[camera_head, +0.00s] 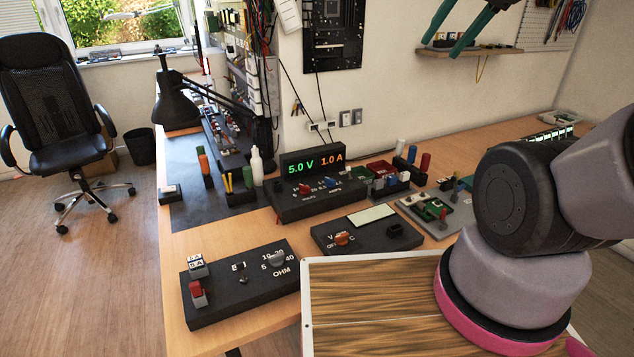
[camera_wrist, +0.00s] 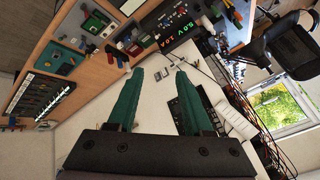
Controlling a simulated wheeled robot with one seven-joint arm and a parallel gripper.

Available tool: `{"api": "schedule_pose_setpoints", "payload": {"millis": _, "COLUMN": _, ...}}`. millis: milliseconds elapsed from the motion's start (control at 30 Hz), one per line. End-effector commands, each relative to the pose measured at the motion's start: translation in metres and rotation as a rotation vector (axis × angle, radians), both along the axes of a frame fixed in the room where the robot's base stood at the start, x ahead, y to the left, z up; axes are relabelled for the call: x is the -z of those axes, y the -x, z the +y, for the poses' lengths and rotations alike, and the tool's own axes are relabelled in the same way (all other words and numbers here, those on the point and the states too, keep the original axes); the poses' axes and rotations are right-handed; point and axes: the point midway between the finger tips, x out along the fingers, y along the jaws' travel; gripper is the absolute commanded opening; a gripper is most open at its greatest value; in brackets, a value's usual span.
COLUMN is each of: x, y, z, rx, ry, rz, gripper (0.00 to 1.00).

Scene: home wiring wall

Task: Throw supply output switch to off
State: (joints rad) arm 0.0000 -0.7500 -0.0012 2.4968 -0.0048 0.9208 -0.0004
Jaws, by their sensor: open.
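The power supply is a black box (camera_head: 318,204) with a lit display (camera_head: 312,165) reading 5.0 V and 1.0 A. It stands on the bench near the wall, with a red knob and a blue knob on its sloped face. Its output switch is too small to make out. The supply also shows, turned on its side, at the top of the wrist view (camera_wrist: 152,24). My gripper (camera_head: 440,50) has two green fingers, high at the top right of the head view, well apart from the supply. In the wrist view my gripper (camera_wrist: 160,72) is open with nothing between its fingers.
A black OHM box (camera_head: 240,283) with a red switch sits at the bench's front left. A black meter box (camera_head: 367,236) with an orange knob lies before the supply. A red tray (camera_head: 380,168) and coloured upright pieces crowd its right side. A lamp (camera_head: 175,100) stands left.

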Motion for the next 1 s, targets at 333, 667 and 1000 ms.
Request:
{"api": "schedule_pose_setpoints", "payload": {"millis": 333, "x": -0.001, "y": -0.002, "z": 0.000, "rx": -0.002, "ry": -0.002, "rz": 0.003, "gripper": 0.51}}
{"api": "schedule_pose_setpoints", "payload": {"millis": 667, "x": -0.006, "y": -0.072, "z": 0.003, "rx": -0.050, "ry": -0.041, "rz": 0.109, "gripper": 0.51}}
{"api": "schedule_pose_setpoints", "payload": {"millis": 1000, "x": 0.024, "y": -0.177, "z": 0.010, "rx": -0.093, "ry": -0.038, "rz": 0.249, "gripper": 0.51}}
